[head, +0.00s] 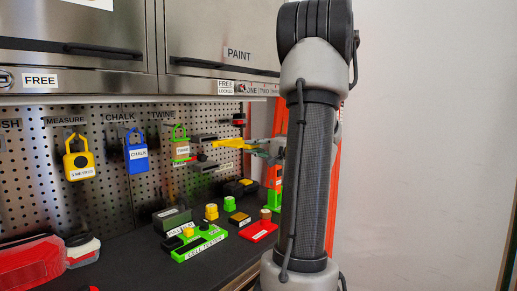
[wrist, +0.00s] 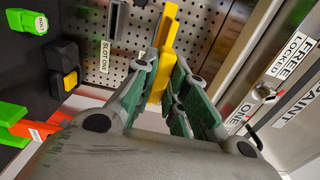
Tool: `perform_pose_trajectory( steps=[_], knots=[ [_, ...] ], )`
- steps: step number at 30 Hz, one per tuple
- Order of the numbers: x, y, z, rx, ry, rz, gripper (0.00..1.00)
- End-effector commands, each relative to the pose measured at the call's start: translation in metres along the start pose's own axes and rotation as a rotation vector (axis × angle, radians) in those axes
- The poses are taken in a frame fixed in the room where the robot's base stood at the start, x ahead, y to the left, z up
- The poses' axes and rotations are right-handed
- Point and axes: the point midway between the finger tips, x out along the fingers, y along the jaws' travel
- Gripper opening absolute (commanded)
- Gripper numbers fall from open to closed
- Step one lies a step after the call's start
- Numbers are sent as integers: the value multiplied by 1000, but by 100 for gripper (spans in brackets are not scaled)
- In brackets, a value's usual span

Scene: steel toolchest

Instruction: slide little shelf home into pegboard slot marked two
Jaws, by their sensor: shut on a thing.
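My gripper (head: 262,149) is shut on a yellow piece (head: 231,143), which I take to be the little shelf. In the wrist view the gripper (wrist: 165,75) has its green-padded fingers on both sides of the yellow shelf (wrist: 165,35), whose far end points at the pegboard (wrist: 197,25). A dark slot bracket (wrist: 118,20) beside a "SLOT ONE" label (wrist: 104,56) lies left of the shelf. In the head view, an upper dark bracket (head: 204,138) and a lower one (head: 202,166) stick out near the shelf's left end. Contact is unclear, and no slot two label is readable.
The dark worktop holds a green cell tester (head: 200,243) and several coloured blocks. Steel cabinets (head: 225,45) overhang above. A red-orange upright (head: 335,190) stands behind my arm.

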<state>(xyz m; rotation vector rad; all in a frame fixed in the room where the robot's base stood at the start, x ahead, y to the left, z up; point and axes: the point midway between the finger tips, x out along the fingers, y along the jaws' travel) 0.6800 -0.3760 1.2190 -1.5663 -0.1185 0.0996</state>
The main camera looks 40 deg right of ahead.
Motion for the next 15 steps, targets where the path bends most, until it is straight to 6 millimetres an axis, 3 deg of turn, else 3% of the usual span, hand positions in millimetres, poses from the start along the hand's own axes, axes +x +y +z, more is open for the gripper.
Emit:
perform_pose_trajectory(
  steps=[6, 15],
  knots=[
    [23, 0, 1, -1, -3, -1, 0],
    [39, 0, 0, -1, 0, -1, 0]
  ],
)
